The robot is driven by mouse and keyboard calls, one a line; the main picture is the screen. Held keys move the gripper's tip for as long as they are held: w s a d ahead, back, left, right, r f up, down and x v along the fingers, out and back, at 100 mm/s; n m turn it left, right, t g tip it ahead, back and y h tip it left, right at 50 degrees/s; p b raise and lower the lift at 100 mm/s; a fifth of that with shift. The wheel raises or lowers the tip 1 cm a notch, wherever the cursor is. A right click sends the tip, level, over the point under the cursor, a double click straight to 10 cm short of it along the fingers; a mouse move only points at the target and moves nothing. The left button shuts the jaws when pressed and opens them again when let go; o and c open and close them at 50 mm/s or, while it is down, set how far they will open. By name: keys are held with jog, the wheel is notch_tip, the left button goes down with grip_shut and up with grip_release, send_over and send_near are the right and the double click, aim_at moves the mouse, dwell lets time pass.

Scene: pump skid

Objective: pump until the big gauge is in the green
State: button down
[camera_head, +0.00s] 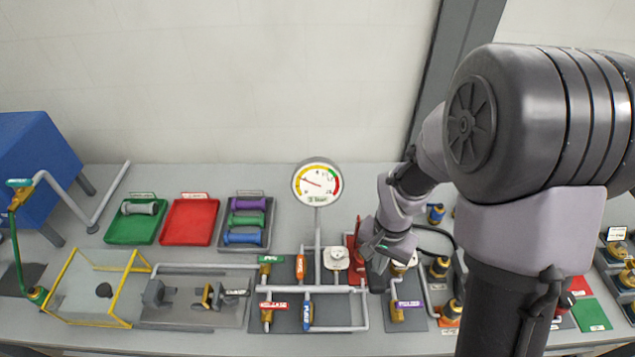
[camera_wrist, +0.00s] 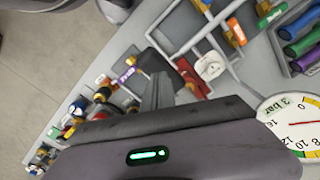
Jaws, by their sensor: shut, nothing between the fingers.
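The big gauge (camera_head: 317,184) is a round white dial on a post behind the pipework, labelled 3 bar. Its red needle points to the upper left in the head view, away from the green band at the upper right. The gauge also shows, partly cut off, in the wrist view (camera_wrist: 294,118). A red upright (camera_head: 357,243), which looks like the hand pump, stands right of the gauge post, beside my gripper. My gripper (camera_head: 377,258) is shut and empty, low over the bench there. Its fingers (camera_wrist: 157,88) also show in the wrist view. Contact with the pump cannot be told.
A small white gauge (camera_head: 336,258) and valves with coloured handles stand left of my gripper. A purple-tagged valve (camera_head: 403,307) is just in front. Green (camera_head: 134,232) and red (camera_head: 190,237) trays lie at the back left. A yellow frame (camera_head: 78,318) stands front left.

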notch_tip(320, 180, down, 9)
jog(key=b, duration=0.9)
notch_tip(320, 180, up, 9)
jog(key=p, duration=0.7)
jog(key=shift+r+p, duration=0.15)
jog(key=shift+p, duration=0.2)
jog(key=shift+f, duration=0.2)
notch_tip(320, 180, down, 9)
jog(key=b, duration=0.9)
notch_tip(320, 180, up, 10)
jog(key=p, duration=0.7)
jog(key=shift+f+p, duration=0.25)
jog(key=shift+p, duration=0.15)
jog(key=shift+f, duration=0.15)
jog(key=shift+f+b, duration=0.15)
jog(key=shift+b, duration=0.15)
